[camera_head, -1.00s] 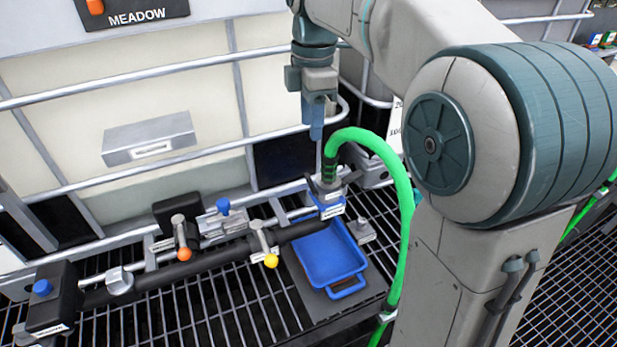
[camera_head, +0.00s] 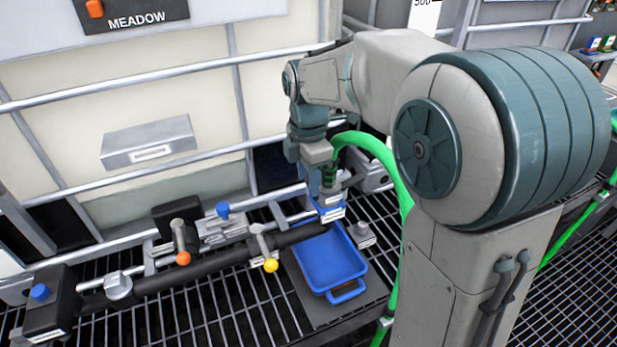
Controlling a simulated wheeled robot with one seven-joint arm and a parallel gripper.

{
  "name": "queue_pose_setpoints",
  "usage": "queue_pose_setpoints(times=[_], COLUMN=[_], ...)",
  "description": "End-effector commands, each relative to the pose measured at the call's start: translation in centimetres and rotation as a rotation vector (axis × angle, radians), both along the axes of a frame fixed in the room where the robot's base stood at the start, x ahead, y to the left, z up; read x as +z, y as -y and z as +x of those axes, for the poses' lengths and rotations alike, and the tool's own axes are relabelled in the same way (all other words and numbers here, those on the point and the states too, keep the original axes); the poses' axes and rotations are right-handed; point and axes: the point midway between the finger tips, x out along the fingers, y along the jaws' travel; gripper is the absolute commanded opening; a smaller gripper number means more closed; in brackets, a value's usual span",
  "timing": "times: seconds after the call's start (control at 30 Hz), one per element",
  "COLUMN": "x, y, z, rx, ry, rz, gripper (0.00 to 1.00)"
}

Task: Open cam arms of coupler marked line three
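The coupler (camera_head: 331,207), with a blue body and small white labels too small to read, joins the green hose (camera_head: 375,148) to the end of the dark manifold pipe (camera_head: 215,258). A grey cam arm (camera_head: 352,181) sticks out at the coupler's right side; the one on the left is hard to make out. My gripper (camera_head: 328,178) points down close behind the hose end, at the top of the coupler. Its fingertips are mostly hidden by hose and coupler, so contact and finger opening cannot be told.
A blue tray (camera_head: 330,262) lies below the coupler on the grating. Valve handles with an orange knob (camera_head: 183,258) and a yellow knob (camera_head: 271,265) stand along the pipe to the left. The caged tote (camera_head: 120,100) rises behind, and its rails are near my arm.

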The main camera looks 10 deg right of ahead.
Motion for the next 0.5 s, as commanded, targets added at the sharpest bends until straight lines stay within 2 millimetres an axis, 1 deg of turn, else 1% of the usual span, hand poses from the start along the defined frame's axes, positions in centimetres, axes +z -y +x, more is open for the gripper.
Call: queue_pose_setpoints(times=[0.1,0.37,0.47,0.5], x=[-0.58,-0.66,-0.65,-0.65], y=[0.02,0.01,0.01,0.01], z=[-0.05,-0.02,-0.02,-0.02], rx=[0.0,0.0,-0.001,-0.001], ry=[-0.001,0.0,0.0,0.0], rz=[0.0,0.0,0.0,0.0], gripper=[0.4,0.4,0.15,0.04])
